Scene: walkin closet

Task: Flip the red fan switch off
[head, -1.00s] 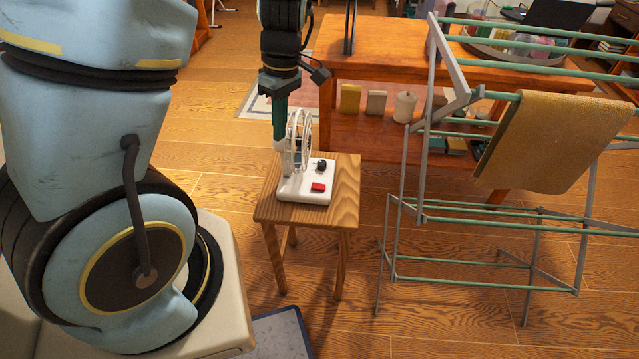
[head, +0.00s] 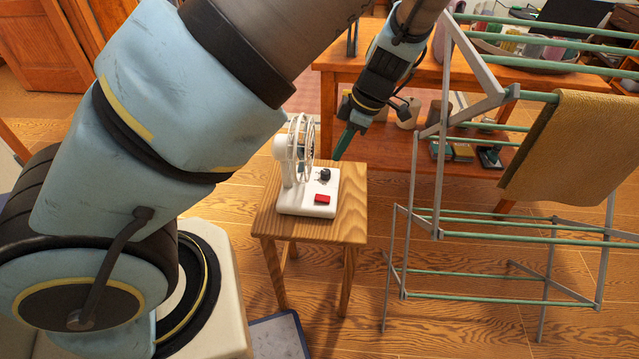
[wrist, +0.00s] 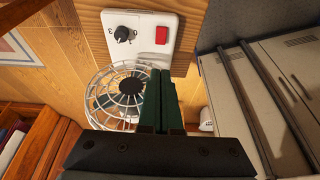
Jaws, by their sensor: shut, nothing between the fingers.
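The red fan switch (head: 322,198) sits on the white base (head: 298,205) of a small fan, beside a black knob (head: 325,174). The fan's round wire cage (head: 300,148) stands at the back of the base, on a wooden stool (head: 348,215). In the wrist view the red switch (wrist: 162,35) and the knob (wrist: 123,34) show at the top, beyond the fan cage (wrist: 122,95). My gripper (head: 338,156) is shut and empty, its green fingers (wrist: 160,78) pointing down behind the fan, apart from the switch. Which way the switch is tipped is too small to tell.
A drying rack (head: 520,231) with a yellow-brown towel (head: 560,150) stands right of the stool. An orange-brown wooden table (head: 340,62) with loaded shelves is behind. The floor between stool and rack is clear.

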